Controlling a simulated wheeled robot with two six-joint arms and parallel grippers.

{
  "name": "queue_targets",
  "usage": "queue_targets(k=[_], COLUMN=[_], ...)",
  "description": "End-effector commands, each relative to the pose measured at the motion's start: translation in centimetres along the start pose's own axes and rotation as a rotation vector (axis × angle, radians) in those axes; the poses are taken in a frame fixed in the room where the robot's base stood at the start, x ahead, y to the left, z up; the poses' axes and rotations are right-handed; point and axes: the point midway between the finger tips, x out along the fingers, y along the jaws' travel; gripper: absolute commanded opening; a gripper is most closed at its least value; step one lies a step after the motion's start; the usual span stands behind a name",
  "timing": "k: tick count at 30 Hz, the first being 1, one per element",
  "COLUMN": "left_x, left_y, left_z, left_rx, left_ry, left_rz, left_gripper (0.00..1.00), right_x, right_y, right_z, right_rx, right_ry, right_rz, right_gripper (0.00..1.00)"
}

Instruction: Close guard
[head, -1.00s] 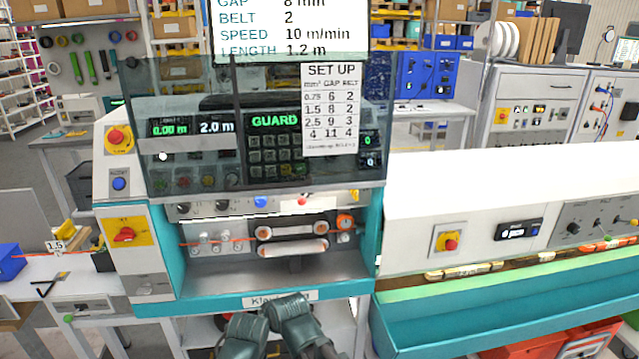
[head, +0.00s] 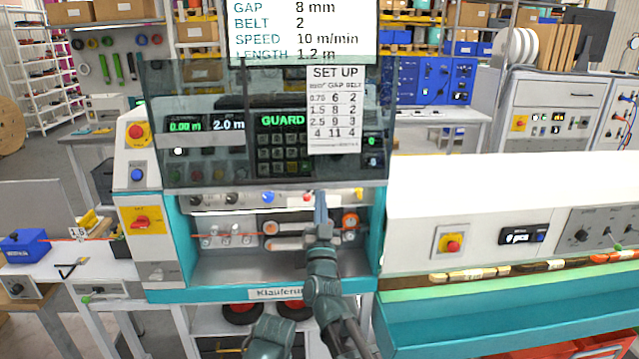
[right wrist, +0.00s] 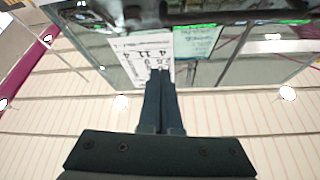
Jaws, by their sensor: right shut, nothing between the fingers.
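The guard (head: 225,180) is a tinted see-through panel on the front of the teal and white machine (head: 154,235). It is raised, standing over the control panel, and the working bay with the belts (head: 290,228) below is uncovered. A green "GUARD" message shows through it. My right gripper (head: 320,197) is shut and empty, pointing up in front of the bay, with its tips near the guard's lower edge. I cannot tell whether they touch. In the right wrist view the closed fingers (right wrist: 160,78) point toward the set-up sheet (right wrist: 145,48). My left gripper is out of view.
An orange wire (head: 85,237) runs into the bay from the left. Rotary knobs and buttons (head: 268,197) line the strip below the guard. A white cabinet with a red stop button (head: 452,246) and a teal trough (head: 480,320) stand on the right.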

Motion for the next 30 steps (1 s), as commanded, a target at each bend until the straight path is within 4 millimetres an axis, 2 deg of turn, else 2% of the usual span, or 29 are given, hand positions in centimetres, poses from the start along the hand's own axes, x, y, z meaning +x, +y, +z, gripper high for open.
queue_targets(k=[8,26,27,30], left_x=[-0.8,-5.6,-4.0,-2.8], left_y=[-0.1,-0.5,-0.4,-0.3], left_z=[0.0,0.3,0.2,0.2], left_rx=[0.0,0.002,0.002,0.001], left_ry=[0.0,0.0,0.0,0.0], left_rz=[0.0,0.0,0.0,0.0], left_gripper=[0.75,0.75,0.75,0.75], right_x=[1.4,10.8,9.7,9.2], right_y=[-0.1,-0.1,0.0,0.0], right_z=[-0.1,-0.1,1.1,2.2], right_rx=[0.0,-0.001,0.0,0.0], right_ry=[-0.002,-0.003,-0.003,-0.003], right_rz=[-0.001,-0.001,-0.002,-0.002], right_gripper=[0.0,0.0,0.0,0.0])
